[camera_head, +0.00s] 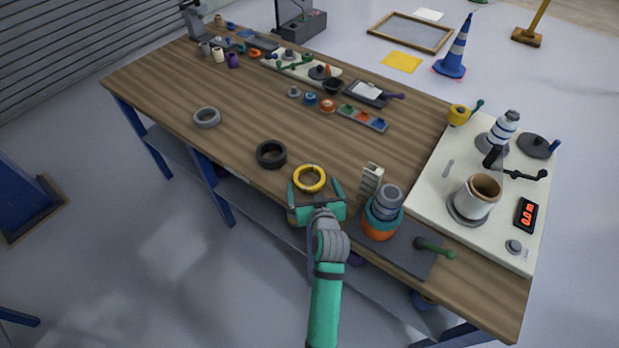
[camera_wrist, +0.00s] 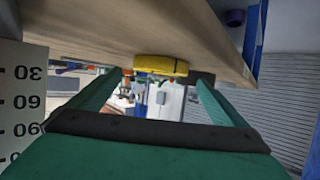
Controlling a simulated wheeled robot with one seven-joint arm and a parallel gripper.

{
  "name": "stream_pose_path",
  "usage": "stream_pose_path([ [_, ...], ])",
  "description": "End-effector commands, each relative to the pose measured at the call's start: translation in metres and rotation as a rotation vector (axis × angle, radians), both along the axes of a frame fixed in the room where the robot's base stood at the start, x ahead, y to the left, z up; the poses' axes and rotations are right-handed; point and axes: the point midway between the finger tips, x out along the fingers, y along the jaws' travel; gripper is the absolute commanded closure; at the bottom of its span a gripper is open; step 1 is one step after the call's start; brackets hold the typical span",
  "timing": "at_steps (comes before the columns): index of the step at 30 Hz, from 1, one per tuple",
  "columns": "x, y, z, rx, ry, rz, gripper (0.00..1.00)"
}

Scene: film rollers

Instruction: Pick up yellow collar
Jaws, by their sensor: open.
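The yellow collar (camera_head: 309,169) is a ring lying flat on the wooden table near its front edge. My gripper (camera_head: 316,187) is open, with its two teal fingers apart at the near side of the collar. In the wrist view the yellow collar (camera_wrist: 161,66) shows ahead, roughly between the tips of my gripper (camera_wrist: 160,85), and looks apart from both fingers. Nothing is held. The wrist view is turned over, with the table surface at the top.
A black ring (camera_head: 271,144) lies just left of the collar, and a grey ring (camera_head: 207,117) farther left. A pale scale block (camera_head: 370,180) and a grey and orange stack (camera_head: 382,222) stand close on the right. The table (camera_head: 230,155) behind the collar is mostly clear.

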Motion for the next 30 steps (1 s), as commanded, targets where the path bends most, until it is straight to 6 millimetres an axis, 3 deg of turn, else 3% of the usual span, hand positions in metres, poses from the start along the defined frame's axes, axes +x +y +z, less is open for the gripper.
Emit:
stream_pose_path([
  [9, 0.037, 0.006, -0.017, 0.000, 0.001, 0.001, 0.03],
  [18, 0.041, 0.006, -0.018, 0.000, 0.000, 0.000, 0.03],
  [20, 0.041, 0.006, -0.018, 0.000, 0.000, 0.000, 0.15],
  [24, 0.041, 0.006, -0.018, 0.000, 0.000, 0.000, 0.49],
  [30, 0.041, 0.006, -0.018, 0.000, 0.000, 0.000, 0.49],
])
